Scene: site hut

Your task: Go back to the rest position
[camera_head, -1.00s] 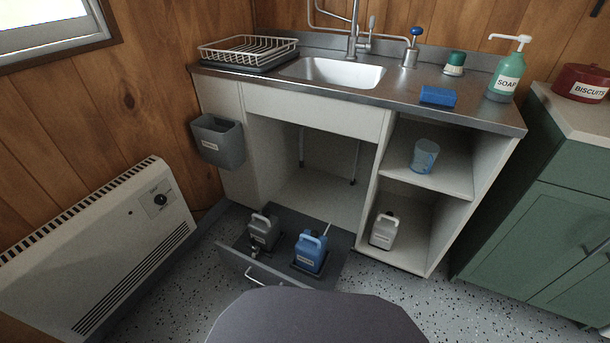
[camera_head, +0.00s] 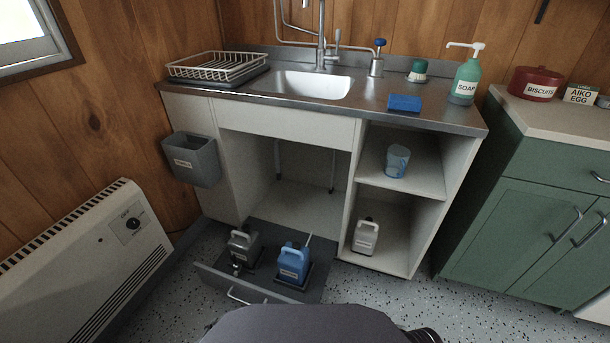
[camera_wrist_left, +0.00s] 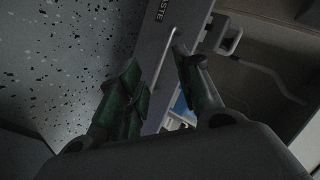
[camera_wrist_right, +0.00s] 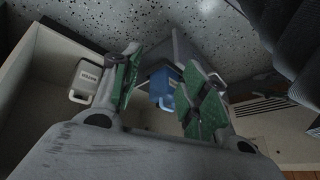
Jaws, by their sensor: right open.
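My left gripper shows in the left wrist view (camera_wrist_left: 155,58), its green-padded fingers apart with nothing visible held, above the drawer front with its bar handle. In the head view only a small dark bit of it seems to show at the bottom edge. My right gripper (camera_wrist_right: 168,72) is open and empty in the right wrist view. Beyond its fingers are the blue jug (camera_wrist_right: 162,88) and the white jug (camera_wrist_right: 84,78). In the head view the drawer (camera_head: 210,280) stands pulled out, holding a grey jug (camera_head: 243,247) and the blue jug (camera_head: 292,262).
The white jug (camera_head: 365,237) stands on the lower shelf, a blue cup (camera_head: 397,162) above it. A heater (camera_head: 85,255) is at left, a grey bin (camera_head: 192,160) on the unit's side, a green cabinet (camera_head: 525,225) at right. Speckled floor (camera_head: 385,300) is free in front.

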